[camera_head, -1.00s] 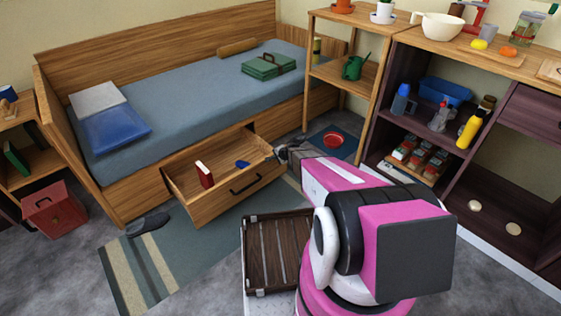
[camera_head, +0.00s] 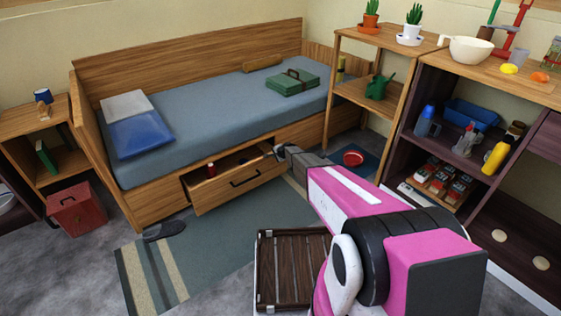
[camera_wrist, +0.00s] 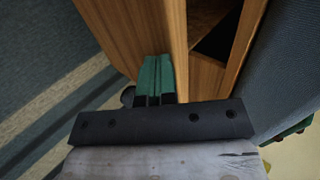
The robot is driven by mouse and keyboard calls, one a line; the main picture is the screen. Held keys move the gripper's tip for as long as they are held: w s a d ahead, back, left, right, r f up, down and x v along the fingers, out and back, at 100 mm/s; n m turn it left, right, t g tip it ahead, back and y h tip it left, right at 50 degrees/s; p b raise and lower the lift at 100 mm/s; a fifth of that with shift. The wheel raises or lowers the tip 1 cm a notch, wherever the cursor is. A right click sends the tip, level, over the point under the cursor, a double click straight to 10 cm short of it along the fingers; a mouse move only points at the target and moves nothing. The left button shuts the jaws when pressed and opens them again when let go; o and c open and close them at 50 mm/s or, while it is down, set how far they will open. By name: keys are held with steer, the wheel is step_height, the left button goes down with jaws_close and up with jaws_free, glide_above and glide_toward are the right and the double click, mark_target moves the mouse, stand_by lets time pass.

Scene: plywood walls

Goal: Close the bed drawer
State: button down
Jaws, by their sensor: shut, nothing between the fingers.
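The bed drawer (camera_head: 215,200) is a wooden drawer with a dark handle, low in the side of the bed (camera_head: 160,190). It stands partly open, with a red item (camera_head: 211,170) and a small blue item (camera_head: 243,162) inside. My gripper (camera_head: 276,152) is at the drawer's right end, near the top of its front. In the wrist view, my green fingertips (camera_wrist: 155,68) are together and empty, up against or very near the drawer's wooden front (camera_wrist: 120,30). Whether they touch it I cannot tell. A dark gap shows behind the front.
A striped rug (camera_head: 210,255) and a dark slipper (camera_head: 165,231) lie before the drawer. A slatted dark wooden case (camera_head: 290,270) is beside my base. A wooden shelf (camera_head: 330,110) stands right of the bed, with a red bowl (camera_head: 352,159) on a floor mat near it.

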steer(key=w+a, duration=0.8)
steer(key=w, duration=0.4)
steer(key=shift+w, duration=0.15)
stand_by(0.3)
steer(key=s+d+r+n+g+h, duration=0.1)
steer(key=s+d+r, duration=0.7)
steer(key=s, duration=1.3)
steer(key=s+d+r+n+g+h, duration=0.2)
steer(key=s+d+r+n+g, duration=0.2)
steer(key=s+r, duration=0.7)
steer(key=s+d+r+n+g+h, duration=0.2)
steer(key=s+d+r+n, duration=0.4)
steer(key=s, duration=2.5)
steer(key=d+r, duration=0.4)
steer(key=d, duration=0.3)
steer(key=shift+s+r+g, duration=0.25)
steer(key=shift+s+g, duration=0.05)
steer(key=shift+g, duration=0.1)
